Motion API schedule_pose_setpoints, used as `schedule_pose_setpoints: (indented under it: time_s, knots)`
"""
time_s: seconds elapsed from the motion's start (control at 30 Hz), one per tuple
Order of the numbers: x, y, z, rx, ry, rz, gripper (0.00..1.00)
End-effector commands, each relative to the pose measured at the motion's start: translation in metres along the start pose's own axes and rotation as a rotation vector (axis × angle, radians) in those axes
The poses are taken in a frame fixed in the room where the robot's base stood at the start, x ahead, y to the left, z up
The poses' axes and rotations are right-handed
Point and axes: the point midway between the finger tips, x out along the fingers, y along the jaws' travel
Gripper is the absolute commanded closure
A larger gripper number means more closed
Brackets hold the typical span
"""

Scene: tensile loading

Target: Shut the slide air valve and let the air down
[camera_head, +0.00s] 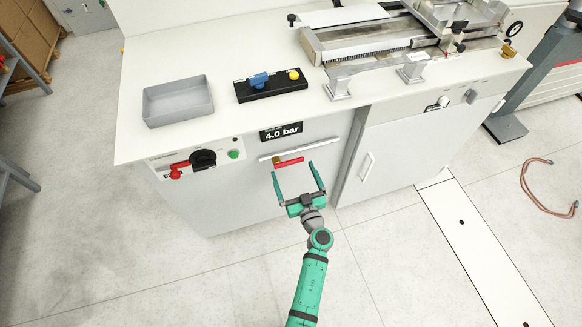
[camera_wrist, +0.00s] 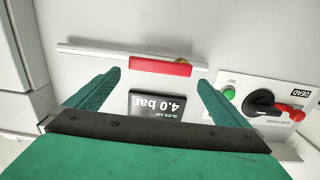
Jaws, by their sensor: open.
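The slide air valve has a red lever (camera_head: 290,161) lying along a thin metal pipe (camera_head: 320,143) on the cabinet front. The lever also shows in the wrist view (camera_wrist: 160,66), roughly parallel to the pipe, with a brass part at its end. A black display (camera_head: 281,132) above it reads 4.0 bar; in the wrist view the display (camera_wrist: 165,105) appears upside down, with slide air wording. My gripper (camera_head: 293,169) is open and empty in front of the lever, one finger towards each end of it. Whether either finger touches the lever is unclear.
A panel left of the valve holds a black rotary switch (camera_head: 203,158) with a red handle (camera_head: 176,171) and a green button (camera_head: 234,154). A grey tray (camera_head: 178,122) and a black block (camera_head: 271,92) stand on the worktop. A cabinet door handle (camera_head: 367,166) is to the right.

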Motion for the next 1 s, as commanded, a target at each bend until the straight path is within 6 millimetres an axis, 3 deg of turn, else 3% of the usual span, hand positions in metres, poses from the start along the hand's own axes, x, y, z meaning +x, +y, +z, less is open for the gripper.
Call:
schedule_pose_setpoints:
  time_s: [0.23,0.6,0.83,1.0]
  knots:
    - [0.027,0.000,0.000,-0.001,0.000,0.000,0.00]
    - [0.032,0.000,0.000,-0.001,0.000,0.001,0.00]
    - [0.032,0.000,0.000,-0.001,0.000,0.001,0.50]
    - [0.033,-0.003,0.000,0.006,0.000,-0.004,0.50]
